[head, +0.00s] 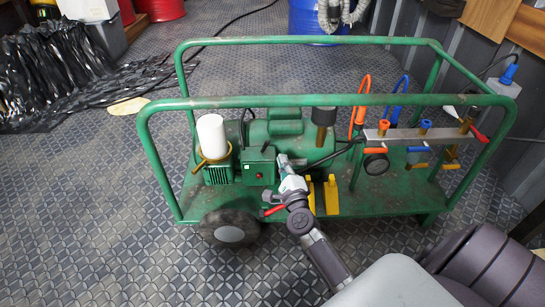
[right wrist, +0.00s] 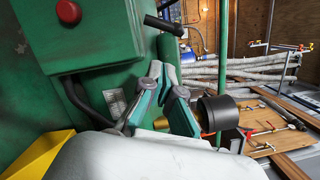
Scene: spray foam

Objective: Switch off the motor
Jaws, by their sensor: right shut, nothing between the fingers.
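The green motor unit (head: 275,128) sits on a green wheeled cart. A green control box (head: 257,163) is on its near side. In the right wrist view, the control box (right wrist: 88,32) fills the upper left, with a red round button (right wrist: 69,12) on its face. A black lever-like bar (right wrist: 164,25) sticks out to the right of the box. My right gripper (head: 283,163) is just right of the box in the head view. In the right wrist view, my right gripper (right wrist: 168,78) is shut and empty, below and right of the button. My left gripper is not in view.
The cart's green rail (head: 330,100) runs above and around the motor. Yellow parts (head: 331,194) stand right of my right gripper. A valve manifold (head: 415,133) with coloured hoses is at the cart's right. The patterned floor at the left is mostly clear.

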